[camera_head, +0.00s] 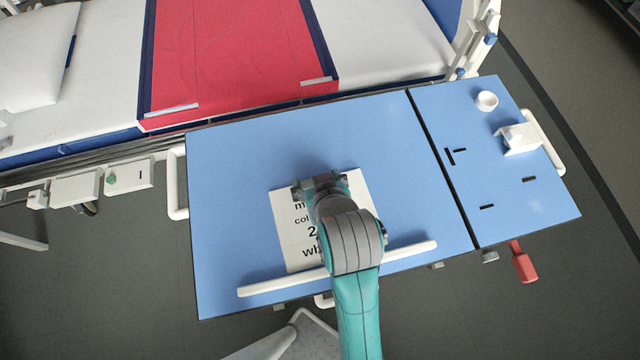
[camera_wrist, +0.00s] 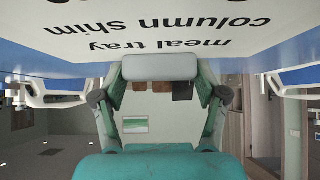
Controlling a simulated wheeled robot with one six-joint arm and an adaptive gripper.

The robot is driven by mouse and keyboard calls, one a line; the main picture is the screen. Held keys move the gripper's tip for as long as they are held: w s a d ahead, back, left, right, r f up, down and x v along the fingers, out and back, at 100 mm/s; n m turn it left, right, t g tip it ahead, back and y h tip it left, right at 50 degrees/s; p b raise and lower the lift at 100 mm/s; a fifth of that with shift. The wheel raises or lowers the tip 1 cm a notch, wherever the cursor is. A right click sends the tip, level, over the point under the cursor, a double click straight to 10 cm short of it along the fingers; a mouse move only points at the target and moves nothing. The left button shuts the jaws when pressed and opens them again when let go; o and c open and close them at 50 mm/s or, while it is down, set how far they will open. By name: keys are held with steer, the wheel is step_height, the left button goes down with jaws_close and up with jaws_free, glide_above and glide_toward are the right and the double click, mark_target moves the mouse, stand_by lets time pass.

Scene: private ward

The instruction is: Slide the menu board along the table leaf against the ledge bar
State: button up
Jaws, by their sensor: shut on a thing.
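The menu board (camera_head: 294,248) is a white sheet with black print, lying flat on the blue table leaf (camera_head: 250,145). The white ledge bar (camera_head: 262,288) runs along the leaf's near side. The board's near edge lies close to the bar and roughly parallel to it; whether they touch is unclear, as my arm hides the middle.
A narrower blue side leaf (camera_head: 470,180) lies right of a dark gap, with a white cup (camera_head: 486,101) and a white block-like holder (camera_head: 520,138). A bed with a red cover (camera_head: 235,50) borders the far side. The leaf's left and far areas are clear.

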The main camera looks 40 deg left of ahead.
steer(key=shift+s+d+f, duration=0.1)
steer(key=shift+s+d, duration=0.1)
stand_by(0.5)
steer(key=o, duration=1.3)
step_height(320, 180, up, 10)
steer(key=shift+r, duration=0.1)
steer(key=shift+w, duration=0.1)
